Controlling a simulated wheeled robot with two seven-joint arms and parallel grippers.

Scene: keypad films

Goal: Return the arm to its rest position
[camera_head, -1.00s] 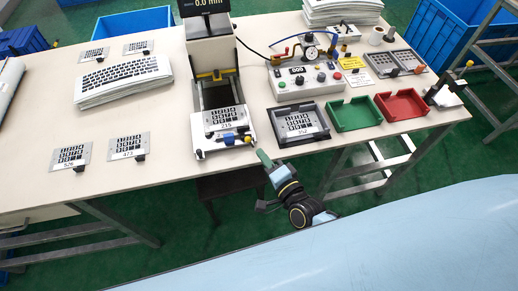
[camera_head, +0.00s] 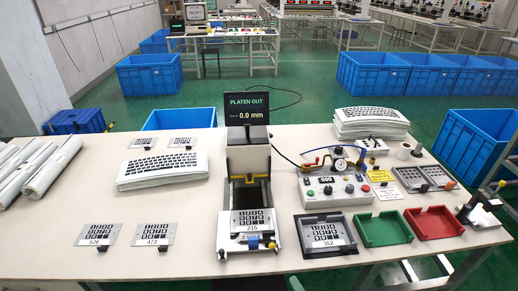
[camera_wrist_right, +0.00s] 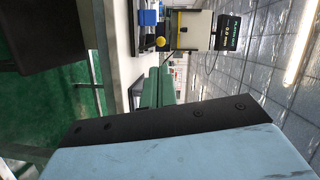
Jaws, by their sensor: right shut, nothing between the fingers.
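My right gripper (camera_head: 295,284) shows only as a small green fingertip at the bottom edge of the head view, in front of the table's front edge. In the right wrist view its green fingers (camera_wrist_right: 159,86) are together with nothing between them. The rest of my right arm is below the head view. My left gripper is in neither view. The press (camera_head: 249,160) stands on the table beyond the right gripper, with its screen (camera_head: 251,109) reading "PLATEN OUT" and 0.0 mm. A plate marked 215 (camera_head: 253,222) lies on its platen, apart from the gripper.
The table (camera_head: 190,262) carries plates marked 526 (camera_head: 99,235) and 473 (camera_head: 155,235), a black tray (camera_head: 325,235) with plate 352, a green tray (camera_head: 382,229), a red tray (camera_head: 434,223), a control box (camera_head: 335,188) and keypad film stacks (camera_head: 164,168). Blue crates stand behind.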

